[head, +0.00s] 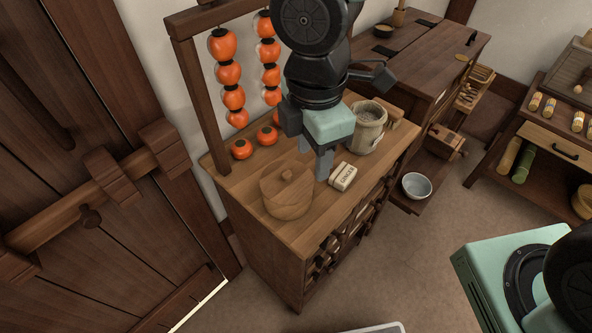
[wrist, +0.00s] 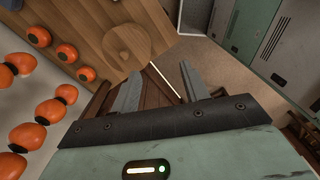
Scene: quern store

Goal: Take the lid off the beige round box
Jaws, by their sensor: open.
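The beige round box (head: 289,201) is wooden and stands upright on the cabinet top, toward its front left. Its lid (head: 287,180) is on it, with a small knob in the middle. In the wrist view the round lid (wrist: 127,42) shows from above with its knob, beyond the fingertips. My gripper (head: 323,168) is open and empty, its fingers pointing down to the right of the box, apart from it in the picture. The two fingers (wrist: 158,88) are spread in the wrist view with nothing between them.
A small cream block with lettering (head: 343,176) lies right of my gripper. A beige jar (head: 367,128) stands behind it. Orange fruit strings (head: 229,72) hang from a wooden frame (head: 197,95) at the back left. The cabinet top's front edge is close to the box.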

